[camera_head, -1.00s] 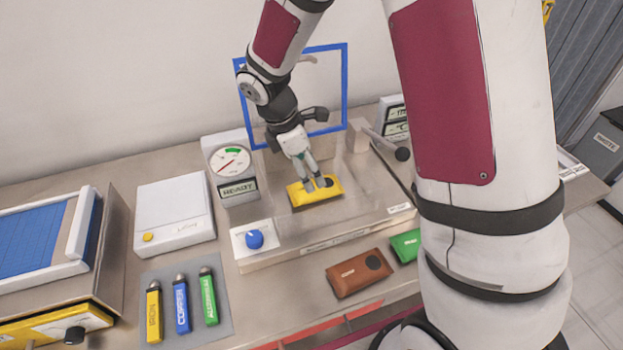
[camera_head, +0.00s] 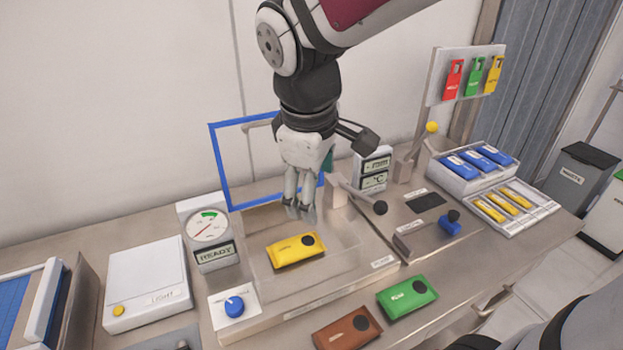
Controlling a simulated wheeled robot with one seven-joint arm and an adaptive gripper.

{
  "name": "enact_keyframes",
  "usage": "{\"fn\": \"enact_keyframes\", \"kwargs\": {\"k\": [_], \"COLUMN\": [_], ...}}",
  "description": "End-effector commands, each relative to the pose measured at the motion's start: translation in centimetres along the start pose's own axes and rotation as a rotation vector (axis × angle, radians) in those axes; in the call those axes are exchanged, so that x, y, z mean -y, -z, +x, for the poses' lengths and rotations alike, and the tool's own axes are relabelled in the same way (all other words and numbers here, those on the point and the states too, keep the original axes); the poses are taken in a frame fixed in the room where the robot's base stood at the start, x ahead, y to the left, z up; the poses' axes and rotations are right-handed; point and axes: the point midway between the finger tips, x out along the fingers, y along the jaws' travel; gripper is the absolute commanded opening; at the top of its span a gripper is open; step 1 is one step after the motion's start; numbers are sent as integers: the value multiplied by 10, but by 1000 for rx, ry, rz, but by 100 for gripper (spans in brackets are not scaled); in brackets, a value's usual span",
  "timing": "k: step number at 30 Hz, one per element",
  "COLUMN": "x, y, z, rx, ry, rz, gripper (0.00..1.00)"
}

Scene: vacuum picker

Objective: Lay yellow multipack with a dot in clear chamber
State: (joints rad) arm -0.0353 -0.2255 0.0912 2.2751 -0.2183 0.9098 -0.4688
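The yellow multipack (camera_head: 283,253) with a dark dot at its right end lies flat in the clear chamber (camera_head: 345,262), a see-through box on the bench. The chamber's blue-framed lid (camera_head: 219,165) stands raised at the back. My gripper (camera_head: 300,212) is above and behind the pack, inside the lid's frame area. Its fingers point down, are a little apart and hold nothing. A gap shows between the fingertips and the pack.
A brown pack (camera_head: 335,335) and a green pack (camera_head: 400,300), each with a dot, lie in front of the chamber. A gauge (camera_head: 208,228) reading READY and a blue knob (camera_head: 235,306) stand left. A lever (camera_head: 380,207) stands right. Trays (camera_head: 500,212) are farther right.

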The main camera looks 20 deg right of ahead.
Motion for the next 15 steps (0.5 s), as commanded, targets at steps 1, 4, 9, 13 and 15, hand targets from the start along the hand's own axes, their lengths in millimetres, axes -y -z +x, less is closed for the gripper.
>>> {"fn": "enact_keyframes", "kwargs": {"k": [1, 4, 9, 13, 15], "x": [5, 16, 38, 49, 53], "y": [-12, -33, -61, -74, -77], "z": [-12, -30, -50, -56, -58], "rx": [-37, -104, -215, -272, -290], "ry": [-9, -7, 19, 44, 55], "rz": [89, 271, 541, 675, 718], "gripper": [75, 75, 75, 75, 75]}}
